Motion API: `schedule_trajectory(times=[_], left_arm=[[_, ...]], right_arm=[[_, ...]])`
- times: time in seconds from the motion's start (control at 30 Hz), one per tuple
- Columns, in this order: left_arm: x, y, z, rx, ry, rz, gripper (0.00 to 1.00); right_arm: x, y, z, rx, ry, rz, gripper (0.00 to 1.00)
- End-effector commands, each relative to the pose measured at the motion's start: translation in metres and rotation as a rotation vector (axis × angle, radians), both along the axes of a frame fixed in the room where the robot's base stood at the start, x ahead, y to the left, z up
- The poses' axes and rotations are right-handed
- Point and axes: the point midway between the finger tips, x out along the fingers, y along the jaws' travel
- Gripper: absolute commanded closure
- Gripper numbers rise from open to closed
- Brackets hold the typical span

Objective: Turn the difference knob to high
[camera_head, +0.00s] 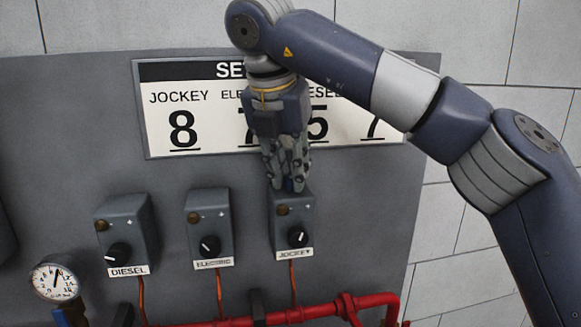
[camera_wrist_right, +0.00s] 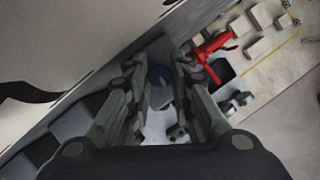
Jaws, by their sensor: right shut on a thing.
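The JOCKEY switch box (camera_head: 294,222) is a grey box on the panel, with a brown round part and a black knob (camera_head: 298,237) with a white mark on its front. My right gripper (camera_head: 288,184) points down at the top of this box, and its fingers hide the top edge. In the right wrist view, the fingers (camera_wrist_right: 160,95) close around a small blue-grey rounded part (camera_wrist_right: 158,75). Whether this part is the difference knob, I cannot tell. The black front knob is below the fingers and apart from them. My left gripper is not in view.
The ELECTRIC box (camera_head: 209,230) and DIESEL box (camera_head: 128,235) stand to the left. A sign (camera_head: 160,135) with numbers is behind my right gripper. Red pipe (camera_head: 325,309) and copper tubes run below. A gauge (camera_head: 56,282) is at lower left.

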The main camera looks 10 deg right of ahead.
Motion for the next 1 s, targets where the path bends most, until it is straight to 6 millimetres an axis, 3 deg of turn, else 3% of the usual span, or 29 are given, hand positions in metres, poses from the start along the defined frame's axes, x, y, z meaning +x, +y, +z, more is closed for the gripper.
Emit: schedule_trajectory(times=[0.5,1.0], left_arm=[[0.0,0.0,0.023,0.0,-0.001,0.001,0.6],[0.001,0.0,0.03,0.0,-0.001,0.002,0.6]], right_arm=[[0.003,0.003,0.004,0.001,-0.005,-0.424,1.0],[0.003,0.003,0.002,0.004,-0.004,-0.566,1.0]])
